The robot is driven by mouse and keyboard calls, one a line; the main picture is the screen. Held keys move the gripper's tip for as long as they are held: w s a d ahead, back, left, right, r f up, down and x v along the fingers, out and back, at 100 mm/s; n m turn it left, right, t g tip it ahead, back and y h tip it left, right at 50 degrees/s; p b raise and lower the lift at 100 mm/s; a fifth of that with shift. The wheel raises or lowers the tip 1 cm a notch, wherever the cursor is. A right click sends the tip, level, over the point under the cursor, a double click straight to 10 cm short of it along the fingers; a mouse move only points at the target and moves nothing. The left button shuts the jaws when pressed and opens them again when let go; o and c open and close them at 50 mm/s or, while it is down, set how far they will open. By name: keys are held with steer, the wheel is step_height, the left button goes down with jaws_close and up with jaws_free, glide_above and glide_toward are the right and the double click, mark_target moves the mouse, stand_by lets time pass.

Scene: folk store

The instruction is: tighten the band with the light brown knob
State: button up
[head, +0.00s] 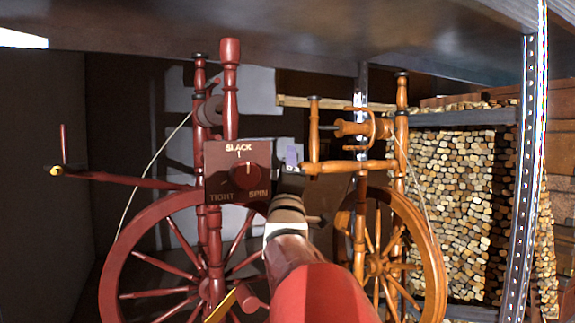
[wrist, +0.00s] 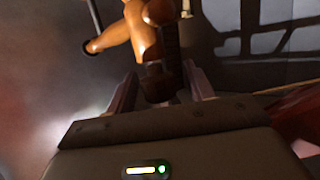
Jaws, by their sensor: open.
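Two spinning wheels stand side by side: a dark red one (head: 225,110) and a light brown one (head: 400,165). The red one has a panel (head: 215,160) marked SLACK, TIGHT and SPIN with a dark red knob (head: 245,177). A dark panel (head: 336,190) beside the light brown wheel is mostly behind my gripper (head: 290,165). I cannot make out a light brown knob in the head view. In the wrist view, light brown turned wood (wrist: 142,38) and a dark upright edge (wrist: 172,45) lie ahead of and between my open fingers (wrist: 160,85). Contact cannot be told.
A red crank rod (head: 125,178) reaches left from the red wheel. A metal shelf post (head: 525,170) stands right, with stacked logs (head: 450,200) behind. A dark shelf (head: 300,30) hangs overhead. The far left is open floor and wall.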

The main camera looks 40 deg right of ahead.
steer(key=v, duration=0.6)
steer(key=shift+s+a+f, duration=0.2)
step_height(320, 180, up, 5)
steer(key=s+n+g+y+p, duration=0.1)
steer(key=n+g+y+p, duration=0.45)
steer(key=p, duration=0.95)
steer(key=w+d+f+m+y+p, duration=0.1)
steer(key=w+d+y, duration=0.1)
steer(key=w+d, duration=0.3)
steer(key=shift+w+f+g, duration=0.35)
steer(key=shift+w+g, duration=0.1)
steer(key=shift+w, duration=0.05)
